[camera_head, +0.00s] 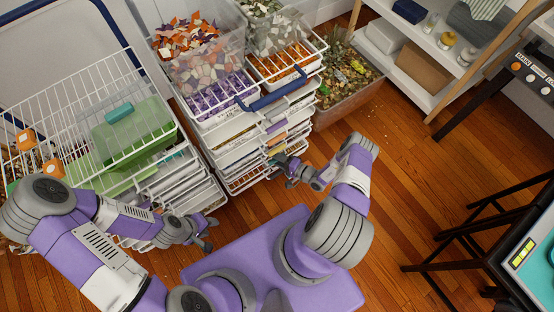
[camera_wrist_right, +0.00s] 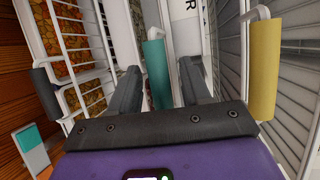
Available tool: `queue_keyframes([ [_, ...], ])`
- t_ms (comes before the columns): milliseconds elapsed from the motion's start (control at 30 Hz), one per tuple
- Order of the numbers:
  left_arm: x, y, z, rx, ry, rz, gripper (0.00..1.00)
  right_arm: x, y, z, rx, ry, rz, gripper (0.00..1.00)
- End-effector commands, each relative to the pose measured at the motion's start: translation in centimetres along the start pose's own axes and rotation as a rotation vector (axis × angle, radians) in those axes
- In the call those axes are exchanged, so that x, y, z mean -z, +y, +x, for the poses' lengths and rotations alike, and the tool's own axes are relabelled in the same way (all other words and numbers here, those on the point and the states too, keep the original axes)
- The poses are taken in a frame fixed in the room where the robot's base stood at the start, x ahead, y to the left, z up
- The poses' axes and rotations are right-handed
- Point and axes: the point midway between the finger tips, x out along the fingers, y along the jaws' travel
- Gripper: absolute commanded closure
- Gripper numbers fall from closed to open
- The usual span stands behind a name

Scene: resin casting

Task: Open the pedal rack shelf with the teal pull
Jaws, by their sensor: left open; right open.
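The teal pull (camera_wrist_right: 156,72) shows in the right wrist view as an upright bar on a white wire-framed shelf front. It lies between the two dark fingers of my right gripper (camera_head: 286,166), with a gap on each side. That gripper is open in front of the right-hand white wire rack (camera_head: 232,178) in the head view. I cannot make out the teal pull clearly in the head view. My left gripper (camera_head: 205,232) is open and empty, in front of the left-hand wire rack (camera_head: 165,185), low and apart from it.
A yellow pull (camera_wrist_right: 264,75) and a dark grey pull (camera_wrist_right: 47,95) flank the teal one. Clear bins of colourful chips (camera_head: 192,45) top the rack. A planter-like bin (camera_head: 345,92) stands beside it. Wooden floor (camera_head: 420,165) is free to the right, before a black-legged table.

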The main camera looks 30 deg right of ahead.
Motion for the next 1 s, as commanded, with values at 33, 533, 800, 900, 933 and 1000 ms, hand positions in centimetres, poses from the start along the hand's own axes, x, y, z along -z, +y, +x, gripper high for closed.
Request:
queue_keyframes([
  [33, 0.0, 0.0, 0.0, 0.000, 0.000, 0.000, 0.57, 0.0, 0.0, 0.0, 0.000, 0.000, 0.000, 0.53],
  [533, 0.0, 0.0, 0.0, 0.000, 0.000, 0.000, 0.57, 0.0, 0.0, 0.0, 0.000, -0.001, 0.001, 1.00],
  [800, 0.0, 0.1, -0.1, 0.000, 0.000, 0.000, 0.57, 0.0, 0.0, -0.3, -0.001, 0.002, 0.001, 1.00],
  [900, 0.0, 0.1, -0.3, 0.000, 0.000, 0.000, 0.57, -0.1, 0.1, -1.2, -0.001, 0.010, 0.004, 1.00],
  [933, 0.0, 0.2, -0.5, 0.000, 0.000, 0.000, 0.57, -0.1, 0.2, -1.6, -0.002, 0.014, 0.005, 1.00],
  [1000, 0.0, 0.3, -0.8, 0.000, 0.000, 0.000, 0.57, -0.2, 0.4, -2.8, -0.001, 0.025, 0.007, 1.00],
])
